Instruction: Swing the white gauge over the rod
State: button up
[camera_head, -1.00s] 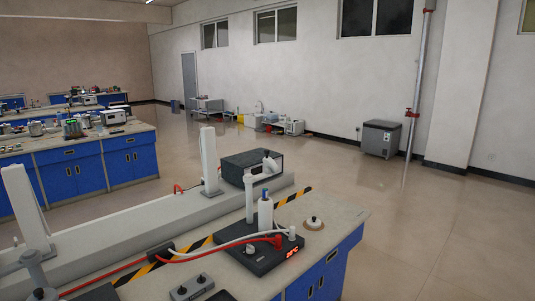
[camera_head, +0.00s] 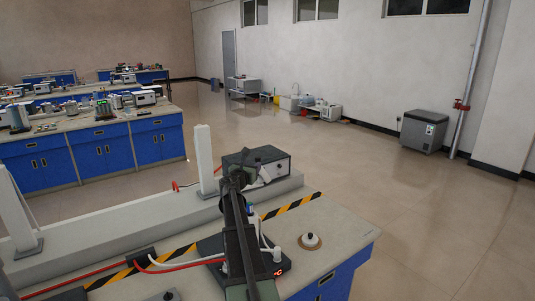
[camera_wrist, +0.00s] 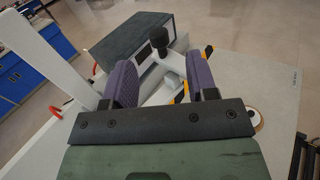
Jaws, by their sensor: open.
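My gripper (camera_head: 236,177) reaches over the bench apparatus, in front of the dark box. Beyond that space shows a dark round knob (camera_wrist: 160,40) on a pale stem; I cannot tell whether this is the gauge. A blue-topped white upright piece (camera_head: 250,209), possibly the rod, shows beside my arm on the black base unit (camera_head: 275,257). My arm hides most of that unit. I see no contact between the fingers and anything.
A dark box (camera_head: 268,161) stands behind on the pale beam (camera_head: 110,221), beside a white upright plate (camera_head: 206,160). Red and white cables run left. Striped tape (camera_head: 292,205) crosses the bench.

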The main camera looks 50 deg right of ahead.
jog(key=x, duration=1)
jog(key=shift+w+d, duration=0.15)
jog(key=shift+w, duration=0.1)
grip_shut()
